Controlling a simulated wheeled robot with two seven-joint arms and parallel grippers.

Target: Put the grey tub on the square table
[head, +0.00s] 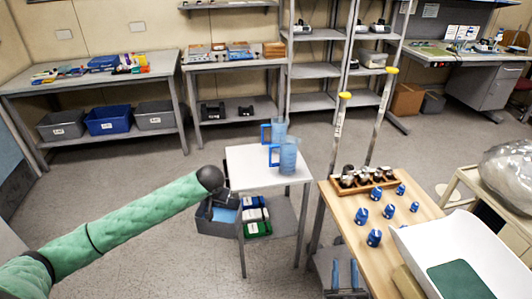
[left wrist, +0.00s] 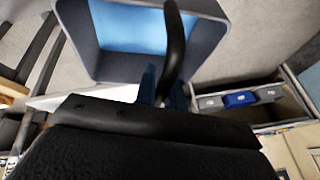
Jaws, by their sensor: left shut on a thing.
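My left gripper (head: 224,196) is shut on the rim of a grey tub (head: 217,228). The tub has a light blue inside and hangs just left of the small square table (head: 245,162), its rim lower than the white tabletop. In the left wrist view the tub (left wrist: 205,62) fills the upper middle, with a dark finger (left wrist: 172,50) over its near wall. Two clear blue jugs with blue handles, a front one (head: 288,155) and a rear one (head: 279,130), stand at the right of the square tabletop. My right gripper is not in view.
Green, blue and white packs (head: 257,218) lie on the square table's lower shelf. A wooden table (head: 345,205) with blue knobs and a dark-bottle rack (head: 365,180) stands at right. Bins (head: 108,120) sit under the left bench. The square tabletop's left part is clear.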

